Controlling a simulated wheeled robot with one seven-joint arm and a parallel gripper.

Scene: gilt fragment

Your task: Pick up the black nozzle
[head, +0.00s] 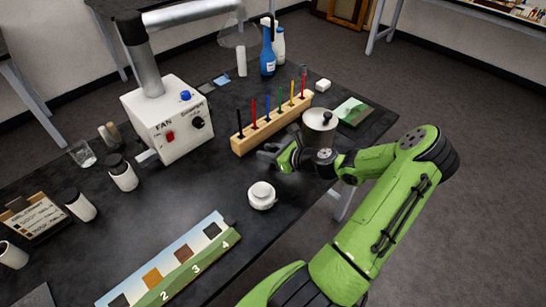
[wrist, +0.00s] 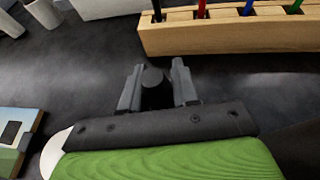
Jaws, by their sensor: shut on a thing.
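The black nozzle (wrist: 153,86) shows in the wrist view as a dark, round-ended piece between the two grey fingers. My gripper (wrist: 156,88) is shut on it, with a finger on each side. In the head view my gripper (head: 270,157) is low over the dark table, in front of the wooden rack and behind the white lidded jar. The nozzle is too dark and small to make out there. I cannot tell whether it touches the table.
The wooden rack (head: 246,143) with several coloured sticks stands close behind my gripper. The white fan box (head: 170,125) stands left. Bare table lies left of my gripper.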

